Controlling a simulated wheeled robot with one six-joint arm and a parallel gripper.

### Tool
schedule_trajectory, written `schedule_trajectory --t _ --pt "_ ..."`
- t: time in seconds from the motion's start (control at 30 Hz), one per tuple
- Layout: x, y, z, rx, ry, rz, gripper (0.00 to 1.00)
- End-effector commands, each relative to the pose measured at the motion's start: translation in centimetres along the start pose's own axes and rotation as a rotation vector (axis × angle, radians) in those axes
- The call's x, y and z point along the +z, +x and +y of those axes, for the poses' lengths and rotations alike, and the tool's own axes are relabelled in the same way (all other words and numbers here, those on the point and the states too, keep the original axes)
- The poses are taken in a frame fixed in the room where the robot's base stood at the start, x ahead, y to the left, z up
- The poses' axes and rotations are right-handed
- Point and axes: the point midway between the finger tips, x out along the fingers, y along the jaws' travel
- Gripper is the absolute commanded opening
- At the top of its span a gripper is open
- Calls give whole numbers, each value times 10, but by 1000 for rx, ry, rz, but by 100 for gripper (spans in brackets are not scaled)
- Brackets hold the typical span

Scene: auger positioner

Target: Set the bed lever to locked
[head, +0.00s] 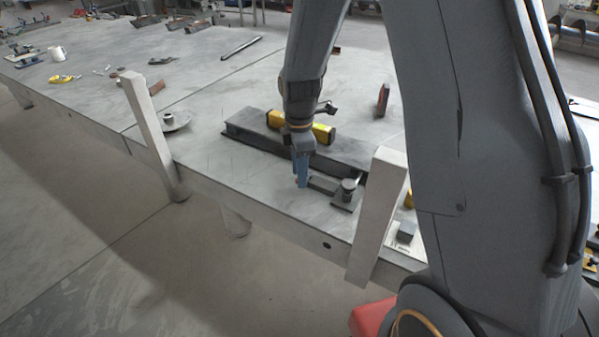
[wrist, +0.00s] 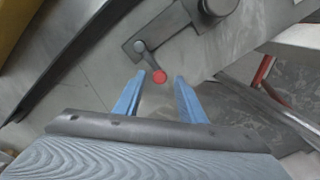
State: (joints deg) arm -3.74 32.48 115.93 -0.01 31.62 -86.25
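A short grey lever with a red round knob (wrist: 159,77) shows in the wrist view, pivoting on a small grey bolt at the end of a flat bar; I take it to be the bed lever. My gripper (wrist: 162,80) has two blue fingers standing apart, with the knob in the gap by their tips. I cannot tell whether they touch it. In the head view my gripper (head: 302,184) points down beside the grey bar and clamp (head: 347,190) near the table's front edge. The lever's knob is hidden there, and no locked marking is readable.
A long dark beam (head: 262,137) with a yellow block (head: 322,132) lies behind my gripper. Pale upright posts (head: 149,125) (head: 378,215) rise at the table's front edge. The tabletop between the disc and beam is mostly clear.

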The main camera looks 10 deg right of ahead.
Motion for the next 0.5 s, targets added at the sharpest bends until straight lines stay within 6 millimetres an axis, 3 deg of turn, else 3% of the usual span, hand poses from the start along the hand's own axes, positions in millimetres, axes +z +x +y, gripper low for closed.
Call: schedule_trajectory --t 0.4,0.5 --pt "0 9 0 1 1 0 37" --pt "0 9 0 1 1 0 20"
